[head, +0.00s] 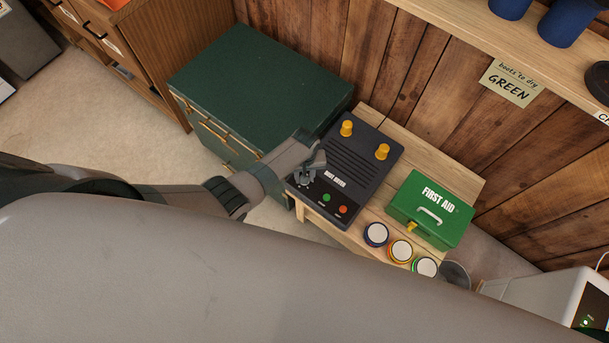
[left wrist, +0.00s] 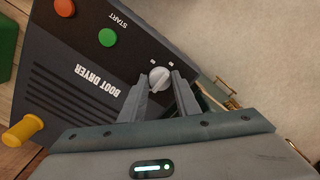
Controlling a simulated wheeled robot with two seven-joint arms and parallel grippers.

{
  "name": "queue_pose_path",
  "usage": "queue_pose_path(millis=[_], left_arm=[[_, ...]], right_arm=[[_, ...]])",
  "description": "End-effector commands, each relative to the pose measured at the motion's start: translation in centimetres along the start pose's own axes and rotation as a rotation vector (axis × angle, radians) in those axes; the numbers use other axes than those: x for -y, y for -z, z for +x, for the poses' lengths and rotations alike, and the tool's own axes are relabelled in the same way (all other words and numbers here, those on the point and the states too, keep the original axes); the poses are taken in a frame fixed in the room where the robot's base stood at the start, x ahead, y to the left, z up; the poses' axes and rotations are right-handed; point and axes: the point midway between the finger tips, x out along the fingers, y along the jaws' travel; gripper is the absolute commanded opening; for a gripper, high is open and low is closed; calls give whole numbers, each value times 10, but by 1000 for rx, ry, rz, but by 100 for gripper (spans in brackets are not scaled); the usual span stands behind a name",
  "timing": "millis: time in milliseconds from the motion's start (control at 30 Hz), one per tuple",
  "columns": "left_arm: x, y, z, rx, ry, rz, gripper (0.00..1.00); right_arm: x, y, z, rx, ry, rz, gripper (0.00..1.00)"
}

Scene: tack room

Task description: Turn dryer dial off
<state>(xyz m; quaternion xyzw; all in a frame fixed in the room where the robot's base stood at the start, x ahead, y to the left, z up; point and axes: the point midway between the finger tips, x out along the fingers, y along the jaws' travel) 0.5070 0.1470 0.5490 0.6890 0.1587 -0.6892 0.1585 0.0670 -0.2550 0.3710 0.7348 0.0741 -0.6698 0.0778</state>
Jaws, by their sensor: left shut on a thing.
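The boot dryer (head: 348,163) is a dark grey box with two yellow pegs, lying on a wooden bench. Its panel has a green button (head: 326,197), a red button (head: 343,210) and a pale grey dial. In the left wrist view the dial (left wrist: 159,77) sits between the fingertips, with two small white marks beside it. My left gripper (head: 311,165) reaches over the panel from the left and is shut on the dial, which it largely hides in the head view. The left wrist view shows the left gripper (left wrist: 159,88) with a finger on each side. My right gripper is not seen.
A green first aid box (head: 432,209) and several round tins (head: 401,250) stand on the bench (head: 460,177) to the right of the dryer. A dark green cabinet (head: 262,83) stands close on the left. A plank wall is behind, with a shelf above.

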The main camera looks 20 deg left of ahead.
Motion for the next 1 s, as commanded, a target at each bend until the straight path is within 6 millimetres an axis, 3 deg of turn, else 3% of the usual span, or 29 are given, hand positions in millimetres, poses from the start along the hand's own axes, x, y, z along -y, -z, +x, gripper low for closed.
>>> queue_pose_path(millis=[33,100,567,767,1000], left_arm=[[0,-1,0,1,1,-1,36],[0,0,0,1,1,-1,48],[0,0,-5,-1,-1,0,48],[0,1,-21,-1,-2,0,48],[0,0,-54,-2,-3,0,48]], right_arm=[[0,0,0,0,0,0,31],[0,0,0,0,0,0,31],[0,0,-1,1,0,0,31],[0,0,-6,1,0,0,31],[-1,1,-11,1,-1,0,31]])
